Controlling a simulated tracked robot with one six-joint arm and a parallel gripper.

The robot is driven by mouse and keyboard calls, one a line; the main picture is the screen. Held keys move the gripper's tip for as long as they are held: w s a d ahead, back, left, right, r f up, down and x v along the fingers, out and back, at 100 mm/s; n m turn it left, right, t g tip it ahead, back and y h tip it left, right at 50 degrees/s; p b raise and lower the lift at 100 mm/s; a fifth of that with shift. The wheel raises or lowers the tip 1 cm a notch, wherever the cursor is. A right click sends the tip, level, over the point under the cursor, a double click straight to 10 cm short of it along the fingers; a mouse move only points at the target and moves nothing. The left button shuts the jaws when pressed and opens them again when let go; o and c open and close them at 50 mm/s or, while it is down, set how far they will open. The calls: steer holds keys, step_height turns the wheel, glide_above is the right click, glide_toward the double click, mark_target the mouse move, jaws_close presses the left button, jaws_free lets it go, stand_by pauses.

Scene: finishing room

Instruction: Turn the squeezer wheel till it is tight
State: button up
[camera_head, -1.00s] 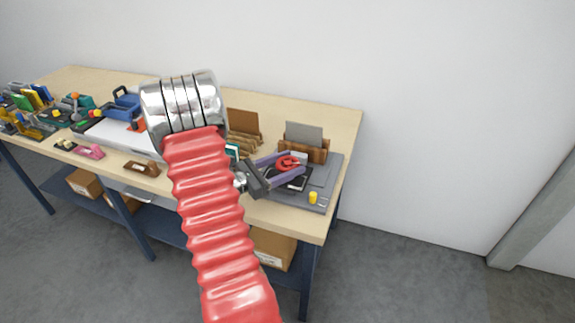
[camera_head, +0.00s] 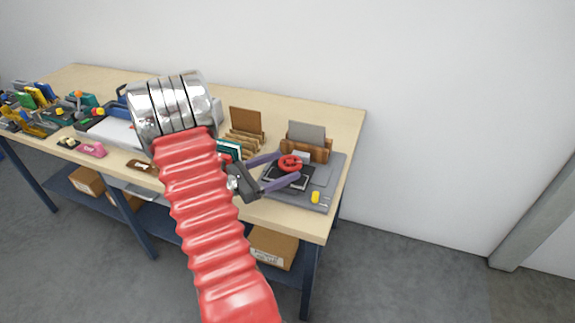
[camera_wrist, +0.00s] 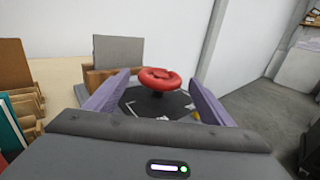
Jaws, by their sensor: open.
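The squeezer wheel is a red ring-shaped handwheel (camera_head: 290,163) above a dark plate on a grey base (camera_head: 313,198) at the right end of the workbench. My gripper (camera_head: 287,170) has two purple fingers, spread open, one on each side of the wheel in the head view. In the wrist view the wheel (camera_wrist: 160,79) shows between and a little beyond the fingertips (camera_wrist: 158,82), with a gap on both sides. I see no contact with the wheel. The lower part of the squeezer is partly hidden by the fingers.
A wooden holder with a grey panel (camera_head: 307,133) stands right behind the wheel. Brown boards in a rack (camera_head: 245,124) stand to the left. A small yellow piece (camera_head: 316,197) sits on the base's front corner. The wall is behind the bench (camera_head: 350,118).

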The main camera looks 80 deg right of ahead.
mark_target(290, 162)
steer(key=v, duration=1)
steer(key=shift+w+a, duration=0.15)
steer(key=shift+s+a+r+n+t+h, duration=0.4)
steer(key=shift+s+a+n+t+h, duration=0.2)
steer(key=shift+s+n+t+h, duration=0.3)
steer(key=shift+w, duration=0.1)
steer(key=x, duration=1.3)
steer(key=shift+d+f, duration=0.2)
steer(key=shift+d, duration=0.15)
steer(key=shift+c, duration=0.4)
